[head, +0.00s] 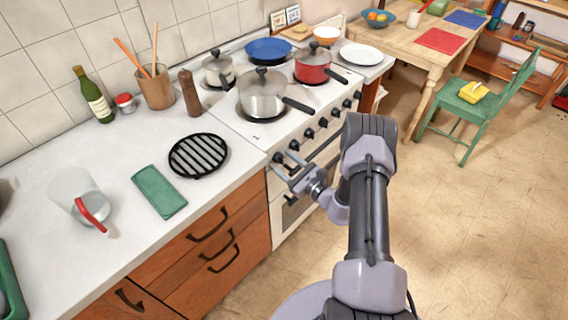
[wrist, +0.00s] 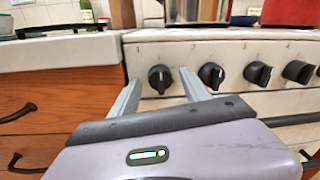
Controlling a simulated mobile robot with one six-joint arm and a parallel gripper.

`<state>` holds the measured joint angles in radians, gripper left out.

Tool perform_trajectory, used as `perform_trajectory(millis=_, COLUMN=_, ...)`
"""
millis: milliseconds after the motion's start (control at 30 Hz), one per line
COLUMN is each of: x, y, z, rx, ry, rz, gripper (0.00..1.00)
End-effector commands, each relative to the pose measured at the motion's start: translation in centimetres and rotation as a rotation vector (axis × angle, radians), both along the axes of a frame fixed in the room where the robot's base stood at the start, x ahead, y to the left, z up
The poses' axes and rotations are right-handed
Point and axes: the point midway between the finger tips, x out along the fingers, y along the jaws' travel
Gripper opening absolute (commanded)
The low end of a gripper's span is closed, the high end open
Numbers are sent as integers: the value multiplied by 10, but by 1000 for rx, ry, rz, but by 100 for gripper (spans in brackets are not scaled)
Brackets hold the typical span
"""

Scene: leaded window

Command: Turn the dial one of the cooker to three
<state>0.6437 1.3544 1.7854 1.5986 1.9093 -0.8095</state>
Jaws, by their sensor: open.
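The white cooker (head: 290,212) has a row of black dials along its front panel. The leftmost dial, dial one (wrist: 160,79), shows in the wrist view as a round black knob with a raised grip, roughly upright. My gripper (wrist: 159,76) is open in front of the panel, with one finger on either side of dial one in the picture. I cannot tell whether the fingers touch it. In the head view, my gripper (head: 283,163) is at the left end of the dial row, and its fingers partly cover dial one.
More dials (wrist: 211,75) sit close to the right of dial one. Pots, including a steel pot (head: 262,95) and a red one (head: 312,66), stand on the cooker top. The wooden drawers (head: 215,262) are left of the cooker. Open floor (head: 470,230) lies to the right.

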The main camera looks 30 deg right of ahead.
Motion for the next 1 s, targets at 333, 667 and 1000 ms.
perform_trajectory(millis=333, x=0, y=0, z=0, rx=-1, ry=0, rz=0, gripper=10)
perform_trajectory(millis=667, x=-1, y=0, z=0, rx=22, ry=9, rz=0, gripper=0)
perform_trajectory(millis=1000, x=-1, y=0, z=1, rx=223, ry=81, rz=0, gripper=0)
